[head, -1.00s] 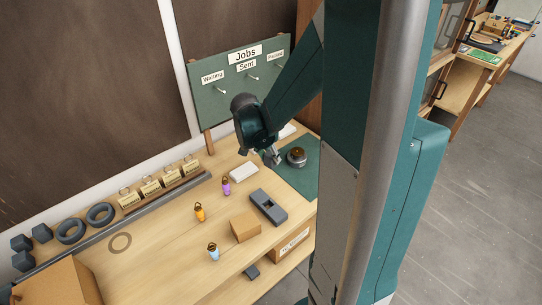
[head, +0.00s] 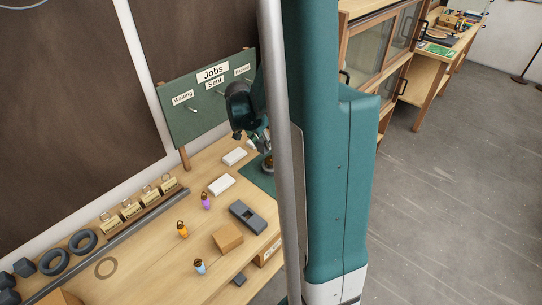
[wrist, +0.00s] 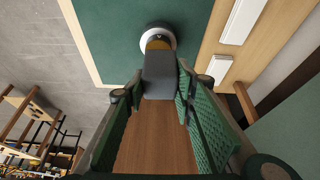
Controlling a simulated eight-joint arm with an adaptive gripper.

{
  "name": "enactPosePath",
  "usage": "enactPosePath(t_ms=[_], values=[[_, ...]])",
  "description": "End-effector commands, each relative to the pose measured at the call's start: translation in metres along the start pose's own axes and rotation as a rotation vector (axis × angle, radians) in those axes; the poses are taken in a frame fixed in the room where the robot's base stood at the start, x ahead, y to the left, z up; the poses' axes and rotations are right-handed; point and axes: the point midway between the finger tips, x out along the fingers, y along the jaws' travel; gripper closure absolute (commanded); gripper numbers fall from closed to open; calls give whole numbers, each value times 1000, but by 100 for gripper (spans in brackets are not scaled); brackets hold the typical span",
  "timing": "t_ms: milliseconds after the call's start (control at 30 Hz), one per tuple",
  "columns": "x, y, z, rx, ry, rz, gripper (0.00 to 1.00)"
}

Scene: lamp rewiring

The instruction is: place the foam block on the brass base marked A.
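My gripper (wrist: 160,84) is shut on a dark grey block (wrist: 159,70), which looks like the foam block, with a green pad on each side of it. Beyond the block in the wrist view is a round base (wrist: 165,29) with a pale rim and a brass-coloured middle, on a green mat (wrist: 110,35). The block overlaps the base's near part in that view; I cannot tell whether they touch. In the head view my gripper (head: 252,144) is just up and left of the base (head: 267,165), which my column partly hides. No letter A is readable.
Two white boxes (head: 221,185) (head: 234,156) lie left of the mat. A dark grey tray-like holder (head: 247,216), a cardboard box (head: 227,237) and small bottles (head: 182,230) stand on the bench. The Jobs board (head: 208,97) rises behind. Dark rings (head: 83,241) lie at left.

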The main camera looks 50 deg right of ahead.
Motion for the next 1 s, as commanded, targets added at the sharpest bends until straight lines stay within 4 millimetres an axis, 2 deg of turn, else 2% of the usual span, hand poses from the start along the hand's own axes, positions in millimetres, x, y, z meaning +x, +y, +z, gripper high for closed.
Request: enactPosePath(t_ms=[33, 100, 300, 800, 1000], values=[[-4, 0, -12, 10, 0, 4, 78], [-3, 1, -24, 19, 0, 8, 78], [-1, 3, -43, 36, 0, 15, 78], [2, 4, -46, 40, 0, 17, 78], [11, 4, -43, 40, 0, 17, 78]])
